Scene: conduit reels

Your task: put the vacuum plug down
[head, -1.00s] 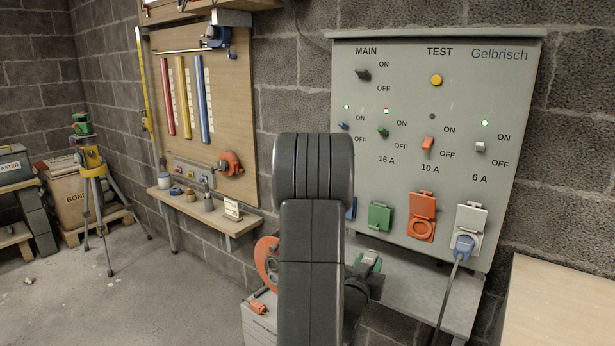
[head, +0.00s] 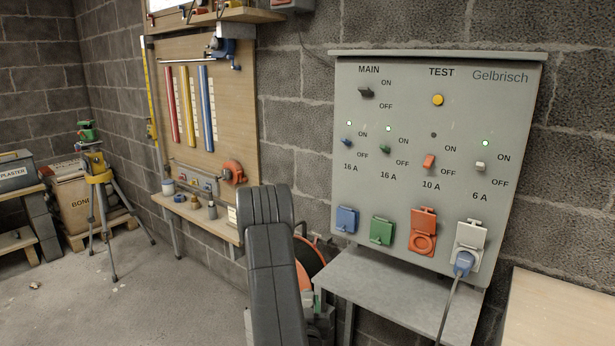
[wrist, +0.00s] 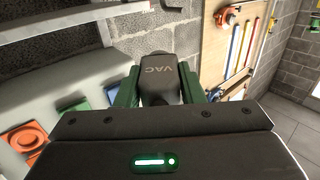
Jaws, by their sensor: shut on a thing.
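The vacuum plug (wrist: 161,80) is a black block marked "VAC" in the wrist view. My gripper (wrist: 160,88) is shut on it, with a green finger on either side. The plug is held up in front of the wall, and its far end is hidden. In the head view my dark arm covers most of the gripper, and I cannot make out the plug there.
A grey shelf (head: 400,292) below the switch panel (head: 438,120) looks bare. A blue plug (head: 463,263) with a cable sits in the white socket. An orange reel (head: 304,277) is partly behind my arm. A narrow wooden bench (head: 222,228) holds small items.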

